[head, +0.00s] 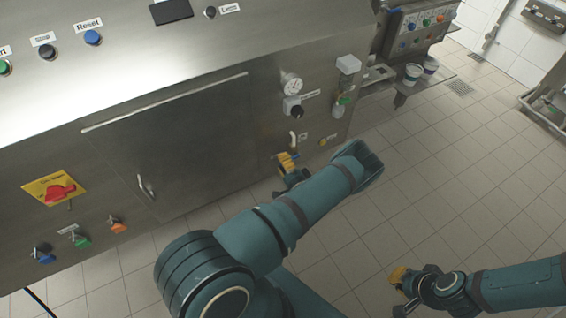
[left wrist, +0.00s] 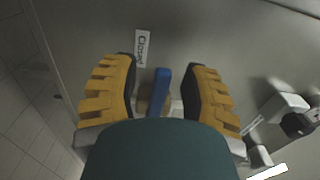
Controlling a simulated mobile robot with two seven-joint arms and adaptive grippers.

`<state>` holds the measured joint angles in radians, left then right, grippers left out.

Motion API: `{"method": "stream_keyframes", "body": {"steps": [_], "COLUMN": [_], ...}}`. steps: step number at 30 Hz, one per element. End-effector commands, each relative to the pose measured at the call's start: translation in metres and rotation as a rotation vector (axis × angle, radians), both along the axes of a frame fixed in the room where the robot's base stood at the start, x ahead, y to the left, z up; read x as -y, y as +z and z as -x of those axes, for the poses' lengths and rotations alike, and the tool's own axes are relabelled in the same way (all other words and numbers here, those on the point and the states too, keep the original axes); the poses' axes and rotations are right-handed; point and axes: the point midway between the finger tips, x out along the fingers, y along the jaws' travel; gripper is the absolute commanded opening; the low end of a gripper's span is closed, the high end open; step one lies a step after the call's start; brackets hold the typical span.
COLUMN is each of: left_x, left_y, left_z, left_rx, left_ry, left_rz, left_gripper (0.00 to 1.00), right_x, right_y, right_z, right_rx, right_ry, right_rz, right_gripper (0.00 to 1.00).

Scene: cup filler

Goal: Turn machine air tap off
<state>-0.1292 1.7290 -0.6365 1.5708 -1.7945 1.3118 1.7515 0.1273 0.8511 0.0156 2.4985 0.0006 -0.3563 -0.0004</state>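A tap with a blue lever (left wrist: 161,90) sits on the steel panel, with a brass-coloured fitting partly visible behind it. A white label (left wrist: 142,48) reading "Closed" is just above it in the left wrist view. My left gripper (left wrist: 159,95) is open, its yellow fingers on either side of the blue lever with gaps showing. In the head view my left gripper (head: 286,163) is at the lower right of the machine front, and the blue lever is hidden there. My right gripper (head: 399,279) is low over the floor, away from the machine; its finger opening is unclear.
Above the left gripper are a gauge (head: 291,84) and a black knob (head: 297,111). A filter unit (head: 345,75) is at the panel's right edge. A red rotary switch (head: 60,191) is at far left. Tiled floor (head: 470,185) lies open to the right.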

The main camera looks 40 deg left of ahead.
Motion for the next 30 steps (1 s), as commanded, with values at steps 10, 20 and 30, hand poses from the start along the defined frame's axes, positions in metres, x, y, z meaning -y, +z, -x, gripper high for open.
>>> {"method": "stream_keyframes", "body": {"steps": [10,20,30], "left_x": [0.019,0.08,0.11], "left_y": [0.0,0.0,0.0], "left_z": [0.007,0.033,0.046], "left_rx": [-0.001,-0.001,-0.001], "left_ry": [-0.002,-0.003,0.0], "left_rz": [0.0,0.0,-0.001], "left_gripper": [0.45,0.45,0.45], "right_x": [0.0,0.0,0.0], "right_y": [0.0,0.0,0.0], "right_z": [0.0,0.0,0.0], "right_rx": [0.0,0.0,0.0], "right_ry": [0.0,0.0,0.0], "right_rz": [0.0,0.0,0.0], "right_gripper": [0.0,0.0,0.0]}}
